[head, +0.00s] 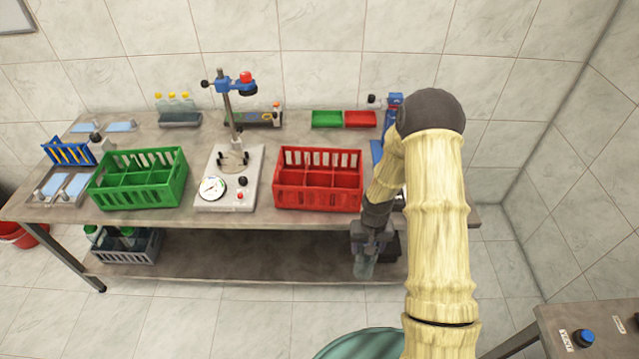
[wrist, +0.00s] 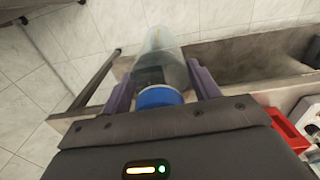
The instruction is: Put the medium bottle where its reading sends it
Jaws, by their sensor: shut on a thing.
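My gripper (head: 366,248) is shut on a clear bottle with a blue cap (wrist: 160,97). The bottle's translucent body (wrist: 160,52) points away from the wrist, between the two fingers. In the head view the bottle (head: 364,267) hangs low in front of the table's front edge, right of centre. I cannot tell its size class from these views. The test stand (head: 246,192) with a round dial gauge (head: 212,188) stands at mid-table; its reading is too small to read. The green crate (head: 139,198) is left of the stand, the red crate (head: 318,199) right; their visible compartments look empty.
Small green (head: 327,119) and red (head: 360,119) trays lie at the back. Yellow-capped bottles (head: 174,103) stand at the back left. A grey crate with bottles (head: 125,246) is on the lower shelf. A panel with a blue button (head: 583,338) is at lower right.

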